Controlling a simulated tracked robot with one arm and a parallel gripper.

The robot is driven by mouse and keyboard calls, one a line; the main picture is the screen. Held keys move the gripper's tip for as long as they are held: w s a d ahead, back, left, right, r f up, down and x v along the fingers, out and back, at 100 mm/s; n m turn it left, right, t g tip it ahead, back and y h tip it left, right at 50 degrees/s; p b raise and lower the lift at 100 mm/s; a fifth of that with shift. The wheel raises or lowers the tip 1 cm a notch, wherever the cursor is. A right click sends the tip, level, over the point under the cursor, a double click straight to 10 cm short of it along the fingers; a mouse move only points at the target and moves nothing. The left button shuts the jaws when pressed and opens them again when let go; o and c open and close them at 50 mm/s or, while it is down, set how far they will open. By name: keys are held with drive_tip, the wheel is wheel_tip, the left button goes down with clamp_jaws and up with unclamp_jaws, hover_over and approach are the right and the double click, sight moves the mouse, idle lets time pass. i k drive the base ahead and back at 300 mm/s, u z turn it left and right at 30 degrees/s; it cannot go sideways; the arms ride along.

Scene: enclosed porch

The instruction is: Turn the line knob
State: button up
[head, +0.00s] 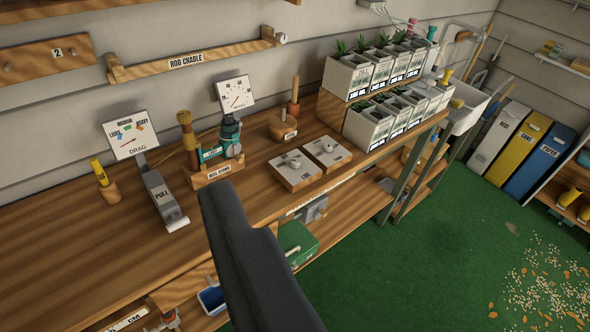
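Two pale square plates, each with a small light knob, sit on wooden blocks on the workbench. The nearer left plate (294,168) has a short label on its front edge that looks like LINE, but it is too small to be sure. Its knob (295,162) is light grey. The other plate (327,151) stands just behind it to the right, with a label I cannot read. My gripper (226,205) shows as a dark shape from the bottom centre, its end in front of the bench edge, left of the plates. It appears apart from them; its fingers cannot be made out.
The bench (70,240) holds a DRAG dial (130,133), a PULL device (162,198), a reel stand (213,172) and a second dial (236,93). Planters (368,123) stand right of the plates. Green floor (430,270) is open at right, with scattered bits.

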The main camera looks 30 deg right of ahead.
sight(295, 163)
drive_tip(key=k, duration=0.6)
drive_tip(key=z, duration=0.3)
drive_tip(key=i, duration=1.55)
drive_tip(key=u, duration=0.15)
